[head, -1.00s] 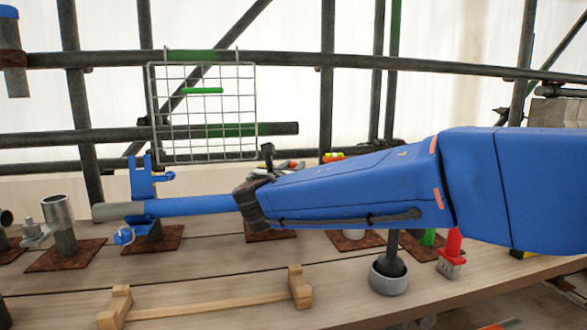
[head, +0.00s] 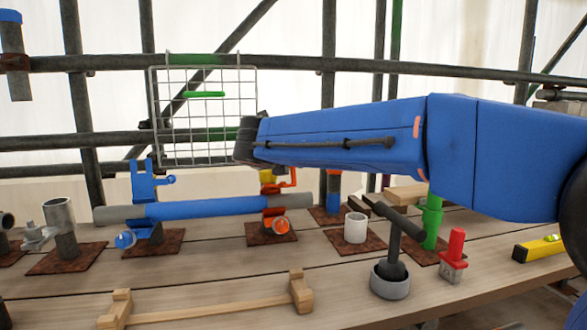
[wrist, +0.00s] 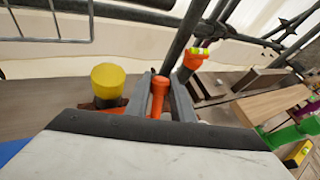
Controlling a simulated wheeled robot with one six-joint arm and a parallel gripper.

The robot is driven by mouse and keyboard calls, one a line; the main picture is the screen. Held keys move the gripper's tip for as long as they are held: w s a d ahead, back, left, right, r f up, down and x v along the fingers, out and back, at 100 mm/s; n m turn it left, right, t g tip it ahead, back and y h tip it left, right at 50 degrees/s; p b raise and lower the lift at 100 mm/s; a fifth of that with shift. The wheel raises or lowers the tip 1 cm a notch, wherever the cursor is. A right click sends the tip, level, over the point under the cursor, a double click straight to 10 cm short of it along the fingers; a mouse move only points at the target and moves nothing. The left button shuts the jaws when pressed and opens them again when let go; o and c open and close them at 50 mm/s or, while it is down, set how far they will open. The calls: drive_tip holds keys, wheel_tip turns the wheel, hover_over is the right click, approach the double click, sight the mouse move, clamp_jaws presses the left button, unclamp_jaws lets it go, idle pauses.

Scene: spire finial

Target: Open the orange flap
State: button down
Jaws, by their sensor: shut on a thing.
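The orange flap (head: 287,181) stands raised above the orange clamp (head: 274,225), at the right part of the blue-banded tube (head: 210,207) in the head view. In the wrist view, my gripper (wrist: 161,94) has its two grey fingers on either side of the flap's orange end (wrist: 158,90) and is shut on it. In the head view, my arm's end covers the fingers. A yellow part (wrist: 105,82) is left of the fingers in the wrist view. A blue clamp (head: 145,180) with a raised flap is at the tube's left part.
Right of the orange clamp are a white cup (head: 355,228), a black-handled tool in a grey cup (head: 390,281), a green post (head: 431,222) and a red brush (head: 453,256). A wooden bar (head: 215,304) lies in front.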

drive_tip(key=shift+w+a+f+n+g+h, duration=0.1)
drive_tip(key=shift+w+a+n+g+h, duration=0.15)
drive_tip(key=shift+w+g, duration=0.6)
drive_tip(key=shift+w+a+f+n+g, duration=0.15)
drive_tip(key=shift+w+n+g, duration=0.3)
drive_tip(key=shift+g, duration=0.7)
drive_tip(key=shift+w+a+f+n+g+h, duration=0.1)
drive_tip(key=shift+w+a+n+g+h, duration=0.1)
drive_tip(key=shift+w+g, duration=0.65)
drive_tip(key=shift+s, duration=0.1)
drive_tip(key=c, duration=1.5)
unclamp_jaws()
drive_tip(key=shift+c, duration=0.2)
drive_tip(key=v, duration=1.7)
drive_tip(key=shift+r, duration=0.3)
